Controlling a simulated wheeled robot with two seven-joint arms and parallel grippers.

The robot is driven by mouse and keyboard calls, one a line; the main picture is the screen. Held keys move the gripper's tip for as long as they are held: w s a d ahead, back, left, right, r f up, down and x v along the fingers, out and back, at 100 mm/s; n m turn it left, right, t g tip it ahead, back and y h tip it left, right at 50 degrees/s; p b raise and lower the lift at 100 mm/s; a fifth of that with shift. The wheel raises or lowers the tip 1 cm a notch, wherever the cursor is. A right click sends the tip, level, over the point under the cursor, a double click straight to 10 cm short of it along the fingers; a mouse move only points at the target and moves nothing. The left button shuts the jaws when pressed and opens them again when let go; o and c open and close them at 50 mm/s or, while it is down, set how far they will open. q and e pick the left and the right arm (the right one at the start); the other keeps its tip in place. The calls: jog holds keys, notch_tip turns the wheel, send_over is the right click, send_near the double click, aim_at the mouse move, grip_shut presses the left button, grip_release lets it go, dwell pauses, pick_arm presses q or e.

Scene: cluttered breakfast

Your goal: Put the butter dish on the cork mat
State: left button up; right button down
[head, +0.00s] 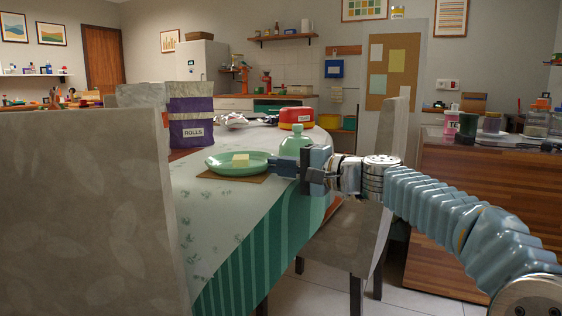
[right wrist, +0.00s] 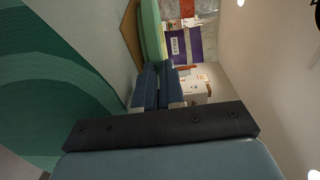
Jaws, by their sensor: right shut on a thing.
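The butter dish is a round green dish (head: 215,167) with a pale yellow block of butter (head: 240,160) on it. It is over the brown cork mat (head: 232,179), whose front part shows below it. I cannot tell whether the dish touches the mat. My right gripper (head: 282,167) is shut on the dish's right rim. In the right wrist view, the fingers (right wrist: 158,75) meet the green dish (right wrist: 152,30), and the mat's edge (right wrist: 130,30) shows beside it. My left gripper is not in view.
A purple rolls bag (head: 191,123) and a red container (head: 297,118) are farther back on the table. A chair back (head: 90,200) blocks the near left. The tablecloth (head: 215,210) in front of the mat is clear.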

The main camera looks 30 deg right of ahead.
jog(key=shift+f, duration=0.15)
dwell(0.7)
jog(key=c, duration=1.6)
grip_release()
jog(key=shift+s+d, duration=0.1)
jog(key=v, duration=0.3)
jog(key=shift+s+d, duration=0.2)
jog(key=shift+s, duration=0.1)
jog(key=o, duration=0.6)
jog(key=shift+f, duration=0.1)
